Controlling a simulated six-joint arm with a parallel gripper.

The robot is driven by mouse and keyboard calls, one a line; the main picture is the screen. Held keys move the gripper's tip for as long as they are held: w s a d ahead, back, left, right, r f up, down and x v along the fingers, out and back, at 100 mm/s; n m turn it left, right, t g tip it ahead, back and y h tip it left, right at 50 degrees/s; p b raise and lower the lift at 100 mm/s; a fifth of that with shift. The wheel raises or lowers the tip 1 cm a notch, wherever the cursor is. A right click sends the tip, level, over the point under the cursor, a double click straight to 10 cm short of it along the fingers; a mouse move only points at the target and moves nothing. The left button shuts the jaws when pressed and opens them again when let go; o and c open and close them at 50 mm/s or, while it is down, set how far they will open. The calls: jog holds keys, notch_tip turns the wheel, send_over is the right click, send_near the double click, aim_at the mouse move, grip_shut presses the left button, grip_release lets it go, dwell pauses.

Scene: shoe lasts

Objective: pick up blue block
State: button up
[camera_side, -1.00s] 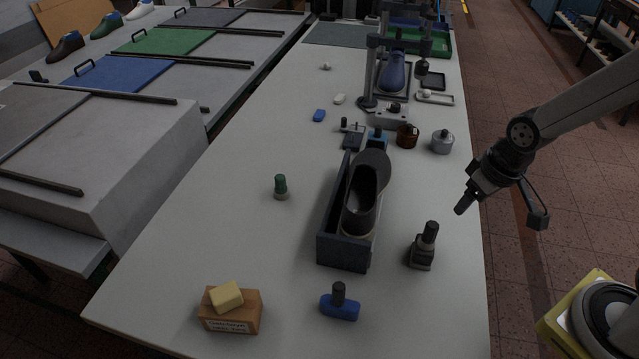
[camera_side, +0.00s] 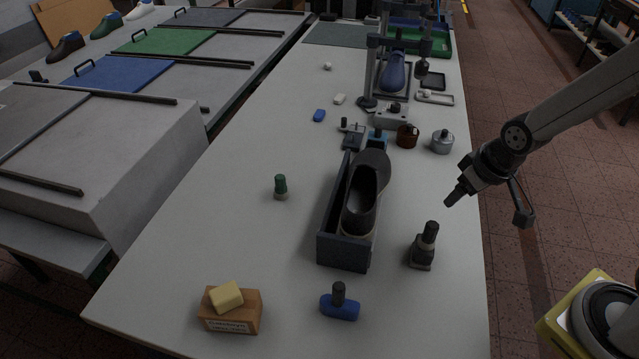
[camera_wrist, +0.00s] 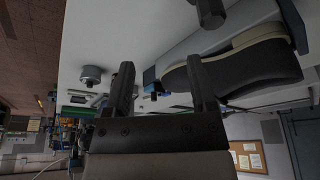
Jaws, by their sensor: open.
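A blue block (camera_side: 340,309) with a dark upright knob stands at the near end of the bench in the side view. Another blue piece with a dark knob (camera_side: 378,142) is partly hidden behind the shoe's toe; it also shows between my fingers in the wrist view (camera_wrist: 150,77). A small flat blue piece (camera_side: 319,115) lies farther back. My gripper (camera_side: 455,197) is open and empty, above the bench's right side, apart from all of these. In the wrist view my gripper's two fingers (camera_wrist: 160,64) stand wide apart. The near blue block is not identifiable there.
A dark shoe (camera_side: 364,190) sits in a long grey tray (camera_side: 343,252). A grey block with a black knob (camera_side: 424,246) stands below my gripper. Brown (camera_side: 407,137) and grey (camera_side: 441,142) round pieces are behind. A cardboard box (camera_side: 230,312) is front left. The bench's left side is mostly clear.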

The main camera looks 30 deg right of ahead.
aim_at(340, 301)
jog(key=a+f+n+y, duration=0.1)
jog(key=a+f+n, duration=0.1)
jog(key=a+n, duration=0.2)
jog(key=s+a+f+n+y, duration=0.1)
jog(key=a+f+n+y, duration=0.1)
jog(key=a, duration=0.5)
jog(key=s+a+f+n+y, duration=0.1)
jog(key=a+f+n+y, duration=0.1)
jog(key=a+n, duration=0.3)
jog(key=shift+a+f+n, duration=0.3)
jog(key=shift+f+n, duration=0.2)
jog(key=shift+f, duration=0.2)
jog(key=shift+s+a+f+n+t+y, duration=0.1)
jog(key=shift+a+n+t+y, duration=0.2)
jog(key=shift+a+y, duration=1.3)
jog(key=shift+y, duration=0.4)
jog(key=shift+s+a+r+n+t+y, duration=0.25)
jog(key=shift+a+y, duration=0.25)
jog(key=shift+y, duration=0.3)
jog(key=shift+s+a+r+t+y, duration=0.1)
jog(key=shift+a+r+t+y, duration=0.3)
jog(key=shift+y, duration=0.6)
jog(key=shift+r, duration=0.1)
jog(key=shift+a, duration=0.15)
